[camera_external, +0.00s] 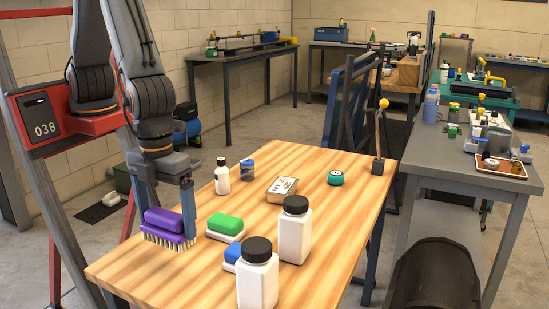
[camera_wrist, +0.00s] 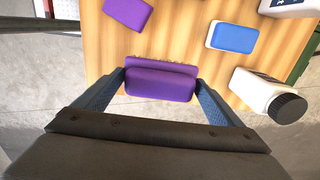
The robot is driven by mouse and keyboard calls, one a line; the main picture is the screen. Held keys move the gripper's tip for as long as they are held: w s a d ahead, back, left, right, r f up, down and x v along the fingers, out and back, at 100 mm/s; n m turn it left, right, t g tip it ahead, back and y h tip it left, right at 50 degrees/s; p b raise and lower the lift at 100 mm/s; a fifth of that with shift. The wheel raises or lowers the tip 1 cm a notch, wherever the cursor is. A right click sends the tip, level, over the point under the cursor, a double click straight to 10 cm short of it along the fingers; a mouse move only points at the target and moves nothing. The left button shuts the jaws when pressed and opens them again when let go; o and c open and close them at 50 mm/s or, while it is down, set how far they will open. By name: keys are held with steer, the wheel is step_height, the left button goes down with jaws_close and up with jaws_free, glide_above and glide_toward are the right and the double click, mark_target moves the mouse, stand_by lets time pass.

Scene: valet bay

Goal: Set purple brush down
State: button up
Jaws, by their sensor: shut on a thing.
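The purple brush (camera_external: 165,221) has a rounded handle block and pale bristles pointing down. My gripper (camera_external: 172,212) is shut on it, with a blue finger at each end. In the wrist view the brush (camera_wrist: 160,82) lies level between the fingers of my gripper (camera_wrist: 160,88), near the table edge. In the external view it appears over the left part of the wooden table (camera_external: 170,285), bristles close to the top; I cannot tell whether they touch. A second purple block (camera_wrist: 128,12) lies on the table in the wrist view.
A green block (camera_external: 225,225) and a blue block (camera_external: 232,253) lie right of the brush. The front left corner is clear.

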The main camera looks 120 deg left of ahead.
steer(key=shift+r, duration=0.9)
steer(key=w+a+n, duration=0.3)
steer(key=a, duration=0.7)
steer(key=w+a+n, duration=0.3)
steer(key=w+a, duration=0.1)
steer(key=a, duration=0.5)
steer(key=w+a+n, duration=0.3)
steer(key=a, duration=0.7)
steer(key=s+a+n, duration=0.3)
steer(key=a, duration=0.8)
steer(key=s+a+n, duration=0.3)
steer(key=a, duration=0.9)
steer(key=s+a+n, duration=0.3)
steer(key=a, duration=0.8)
step_height(320, 180, down, 10)
steer(key=p, duration=0.3)
steer(key=shift+r, duration=0.1)
